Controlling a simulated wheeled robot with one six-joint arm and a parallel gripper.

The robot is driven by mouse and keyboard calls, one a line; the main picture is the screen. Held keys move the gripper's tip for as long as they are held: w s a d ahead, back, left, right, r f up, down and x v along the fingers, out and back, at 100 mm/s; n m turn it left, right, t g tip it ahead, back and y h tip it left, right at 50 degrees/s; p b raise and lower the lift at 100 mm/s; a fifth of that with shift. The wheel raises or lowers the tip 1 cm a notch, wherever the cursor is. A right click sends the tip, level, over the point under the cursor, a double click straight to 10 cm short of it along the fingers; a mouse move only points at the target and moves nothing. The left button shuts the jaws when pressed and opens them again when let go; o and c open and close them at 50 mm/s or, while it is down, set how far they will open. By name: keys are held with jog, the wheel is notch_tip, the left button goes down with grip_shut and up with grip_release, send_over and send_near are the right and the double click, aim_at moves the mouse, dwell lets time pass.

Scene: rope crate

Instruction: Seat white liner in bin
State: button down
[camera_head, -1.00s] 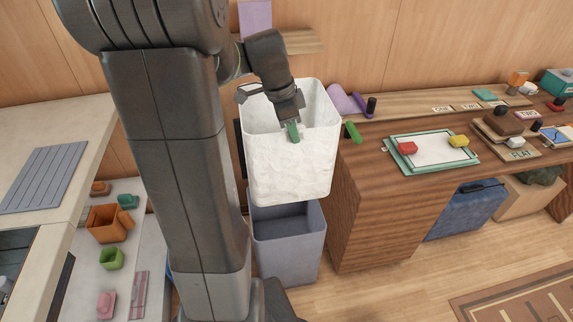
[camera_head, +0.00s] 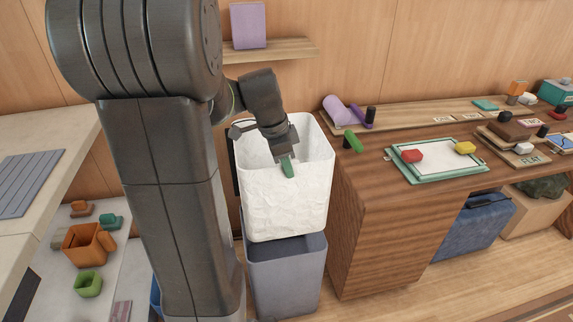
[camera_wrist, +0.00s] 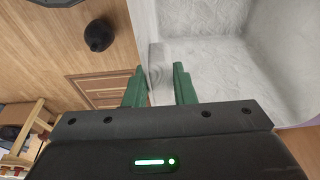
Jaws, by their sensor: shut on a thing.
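The white liner (camera_head: 285,210) is an open-topped, crinkled tub, held roughly upright over the grey-blue bin (camera_head: 285,278). Its lower end covers the bin's opening in the head view; I cannot tell whether its bottom is inside the rim. My gripper (camera_head: 287,165) is at the liner's upper part and shut on its wall. In the wrist view, the green fingers (camera_wrist: 159,88) straddle the edge of the liner (camera_wrist: 235,75), whose pale inside shows at the right. The bin's inside is hidden.
A wooden desk (camera_head: 375,225) stands close on the right of the bin, with a tray (camera_head: 435,162) and small items on top. A wall shelf (camera_head: 275,50) is behind. A counter (camera_head: 45,130) and an orange container (camera_head: 85,245) are at the left. Floor is open at the front right.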

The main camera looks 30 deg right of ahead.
aim_at(286, 180)
jog(key=shift+f+b, duration=1.95)
jog(key=shift+f, duration=0.65)
